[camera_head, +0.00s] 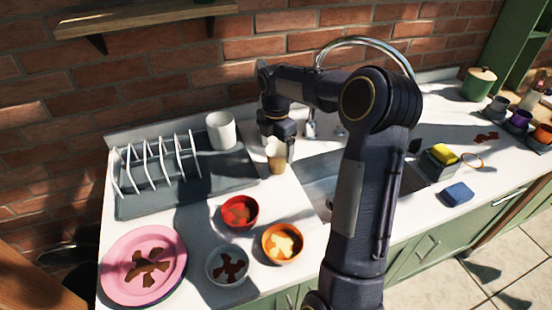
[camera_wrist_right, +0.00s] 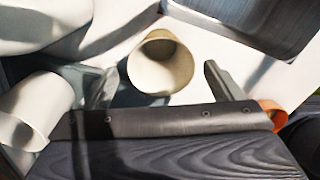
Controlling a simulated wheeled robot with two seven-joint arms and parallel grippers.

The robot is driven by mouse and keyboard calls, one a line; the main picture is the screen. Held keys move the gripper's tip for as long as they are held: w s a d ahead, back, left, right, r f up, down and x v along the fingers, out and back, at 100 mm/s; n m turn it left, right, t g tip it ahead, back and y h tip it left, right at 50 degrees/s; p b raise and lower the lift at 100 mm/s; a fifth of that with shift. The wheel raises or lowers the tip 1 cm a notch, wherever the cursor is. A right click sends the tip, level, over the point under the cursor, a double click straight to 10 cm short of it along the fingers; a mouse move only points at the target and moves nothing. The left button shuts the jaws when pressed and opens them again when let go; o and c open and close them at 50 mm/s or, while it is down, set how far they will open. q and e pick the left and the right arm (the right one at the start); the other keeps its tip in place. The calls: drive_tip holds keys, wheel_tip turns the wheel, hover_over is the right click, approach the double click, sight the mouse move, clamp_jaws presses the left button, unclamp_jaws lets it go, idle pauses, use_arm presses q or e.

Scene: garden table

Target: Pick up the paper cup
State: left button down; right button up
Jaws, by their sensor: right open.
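The paper cup (camera_head: 277,162), pale above and brown below, stands on the white counter between the drying tray and the sink. In the right wrist view the cup (camera_wrist_right: 160,66) shows its open round mouth, upper middle. My right gripper (camera_head: 279,146) is over the cup, pointing down. In the wrist view its two fingers (camera_wrist_right: 161,88) are apart, one to each side of the cup, with visible gaps. Whether they reach down past the rim is hard to tell. My left gripper is not in view.
A white cup (camera_head: 221,131) stands close left on the grey drying tray (camera_head: 150,204) with its white rack. Red (camera_head: 240,212), orange (camera_head: 282,243) and white (camera_head: 228,265) bowls stand in front. The sink (camera_head: 322,178) and curved faucet (camera_head: 366,41) are to the right, partly behind my arm.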

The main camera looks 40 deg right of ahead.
sight(277, 157)
drive_tip(key=f, duration=0.4)
drive_tip(key=shift+d+p, duration=0.3)
drive_tip(key=shift+p, duration=0.05)
drive_tip(key=shift+a+f, duration=0.1)
drive_tip(key=shift+f, duration=0.3)
drive_tip(key=c, duration=1)
